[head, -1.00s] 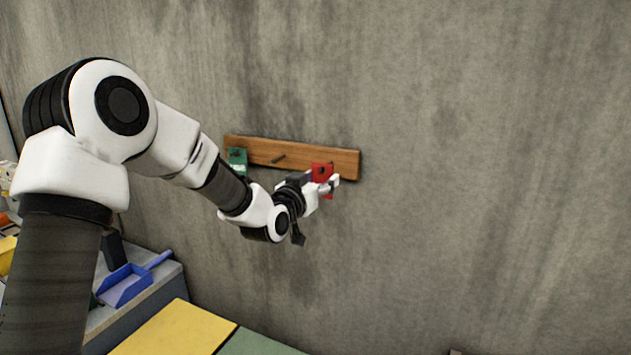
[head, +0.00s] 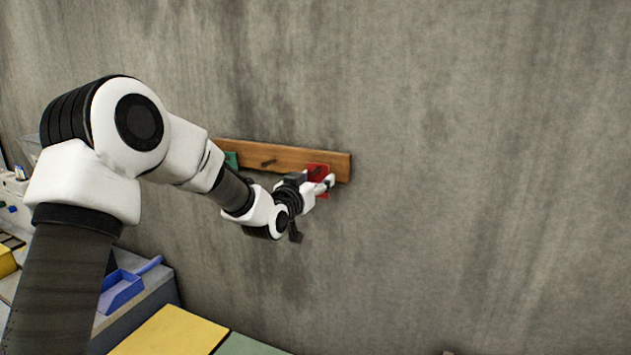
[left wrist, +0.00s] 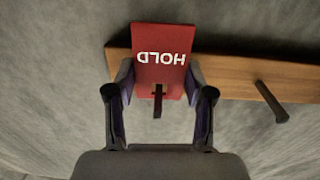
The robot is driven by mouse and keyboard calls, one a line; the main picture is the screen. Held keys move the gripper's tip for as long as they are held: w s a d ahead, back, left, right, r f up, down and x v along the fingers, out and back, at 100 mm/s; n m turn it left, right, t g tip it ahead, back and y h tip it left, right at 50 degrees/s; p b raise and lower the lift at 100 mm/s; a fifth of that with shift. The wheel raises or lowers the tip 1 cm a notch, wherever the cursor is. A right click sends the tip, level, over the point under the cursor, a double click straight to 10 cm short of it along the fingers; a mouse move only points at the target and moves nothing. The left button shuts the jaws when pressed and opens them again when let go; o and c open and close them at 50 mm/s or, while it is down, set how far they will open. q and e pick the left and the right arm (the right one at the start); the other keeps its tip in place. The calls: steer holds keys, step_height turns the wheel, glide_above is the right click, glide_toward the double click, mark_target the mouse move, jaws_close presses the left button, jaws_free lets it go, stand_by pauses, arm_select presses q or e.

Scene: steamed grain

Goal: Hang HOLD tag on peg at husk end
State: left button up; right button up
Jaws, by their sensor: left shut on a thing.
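The red HOLD tag (left wrist: 160,60) is between the fingers of my left gripper (left wrist: 160,82), which is shut on it. Its lettering is upside down in the left wrist view. A dark peg-like shape (left wrist: 158,106) shows at the tag's slot and seems to pass through it. I cannot tell how deep the tag sits on it. In the head view the tag (head: 313,168) is against the right end of the wooden peg rail (head: 290,156), partly hidden by my left gripper (head: 319,184). My right gripper is not in view.
A bare peg (head: 268,163) sticks out of the middle of the rail. A green tag (head: 231,159) hangs at the rail's left, partly behind my arm. A blue dustpan (head: 122,290) lies on a counter at lower left. The wall to the right is clear.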

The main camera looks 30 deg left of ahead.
arm_select(q)
steer(key=o, duration=1)
steer(key=s, duration=1.2)
steer(key=shift+d, duration=0.1)
